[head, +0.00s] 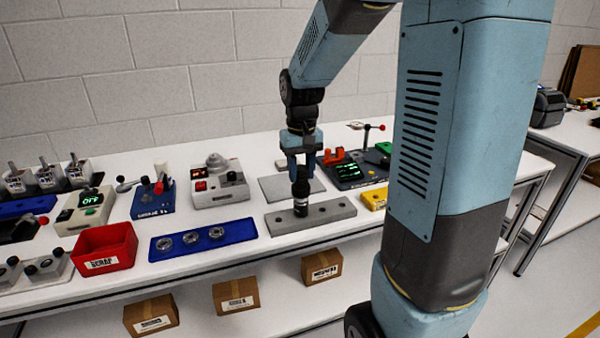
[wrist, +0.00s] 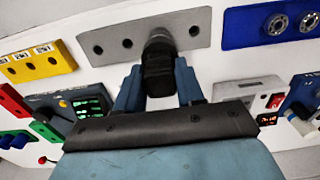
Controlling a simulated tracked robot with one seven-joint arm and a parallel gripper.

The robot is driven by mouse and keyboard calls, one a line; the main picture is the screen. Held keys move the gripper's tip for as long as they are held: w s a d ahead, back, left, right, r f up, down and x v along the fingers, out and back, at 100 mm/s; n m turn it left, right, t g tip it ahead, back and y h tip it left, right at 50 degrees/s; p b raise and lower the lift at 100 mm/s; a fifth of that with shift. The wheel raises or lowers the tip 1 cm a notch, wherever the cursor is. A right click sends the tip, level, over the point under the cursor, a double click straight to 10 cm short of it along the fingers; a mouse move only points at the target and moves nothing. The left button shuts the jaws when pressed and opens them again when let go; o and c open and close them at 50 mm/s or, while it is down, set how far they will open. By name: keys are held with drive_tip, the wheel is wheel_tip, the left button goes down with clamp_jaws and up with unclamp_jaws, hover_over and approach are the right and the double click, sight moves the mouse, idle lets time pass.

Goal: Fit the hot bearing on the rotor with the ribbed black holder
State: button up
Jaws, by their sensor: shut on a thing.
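My gripper (head: 302,172) is shut on a ribbed black holder (head: 301,187), held upright. In the wrist view my gripper (wrist: 159,88) has a blue finger on each side of the black holder (wrist: 158,70). The holder's lower end, with a pale band, is at the middle of a grey block with holes (head: 335,211); the block also shows in the wrist view (wrist: 100,38). I cannot tell whether it stands in the middle hole or just above it. I cannot make out a bearing or rotor at the holder. Several ring-shaped parts sit in a blue tray (head: 243,228).
A red scrap bin (head: 105,247) stands left of the blue tray. Behind are a grey device with a red display (head: 220,183) and a dark device with a green screen (head: 357,170). A bare grey plate (head: 280,187) lies behind the block. A yellow block (head: 375,197) is right.

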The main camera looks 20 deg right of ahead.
drive_tip(key=shift+r, duration=2.95)
